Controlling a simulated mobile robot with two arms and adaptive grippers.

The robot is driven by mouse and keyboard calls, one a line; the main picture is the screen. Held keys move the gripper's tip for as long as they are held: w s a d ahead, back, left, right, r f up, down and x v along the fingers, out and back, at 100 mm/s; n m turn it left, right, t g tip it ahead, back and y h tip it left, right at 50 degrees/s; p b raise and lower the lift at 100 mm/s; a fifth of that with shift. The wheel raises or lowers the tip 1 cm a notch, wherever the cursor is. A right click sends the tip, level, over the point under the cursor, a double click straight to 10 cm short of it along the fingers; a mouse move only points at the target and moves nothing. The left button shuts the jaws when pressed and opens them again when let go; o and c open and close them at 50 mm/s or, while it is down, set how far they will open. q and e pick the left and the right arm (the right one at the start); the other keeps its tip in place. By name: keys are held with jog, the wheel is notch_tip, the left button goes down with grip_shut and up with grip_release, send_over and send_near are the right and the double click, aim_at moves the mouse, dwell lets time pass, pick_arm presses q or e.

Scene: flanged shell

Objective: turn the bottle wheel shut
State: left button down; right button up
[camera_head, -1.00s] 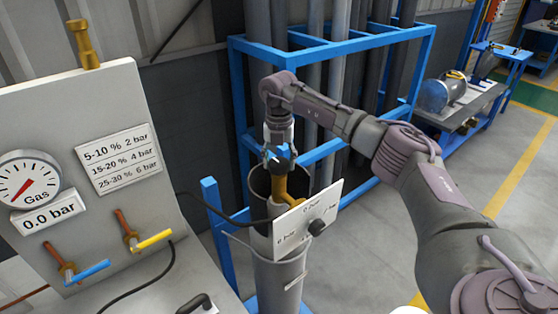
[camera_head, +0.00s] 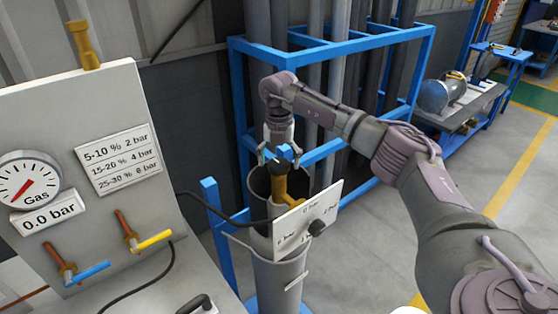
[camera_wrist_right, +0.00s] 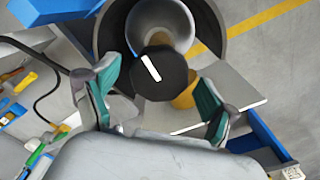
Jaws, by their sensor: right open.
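In the right wrist view the wheel (camera_wrist_right: 158,74) shows as a dark, many-sided top with a white mark. My right gripper (camera_head: 281,154) points down over the wheel, its fingers spread to either side. In the right wrist view the gripper (camera_wrist_right: 160,103) is open, with a teal-padded finger on each side and gaps to the wheel. The bottle (camera_wrist_right: 162,20) stands below, inside a dark round holder. My left gripper is out of view.
A blue rack (camera_head: 352,47) stands close behind. The gas panel (camera_head: 105,125), with a gauge and two levers, is at left. A black hose runs to the valve.

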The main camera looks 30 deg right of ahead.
aim_at(279, 163)
notch_tip(279, 163, up, 12)
dwell(0.5)
dwell(0.3)
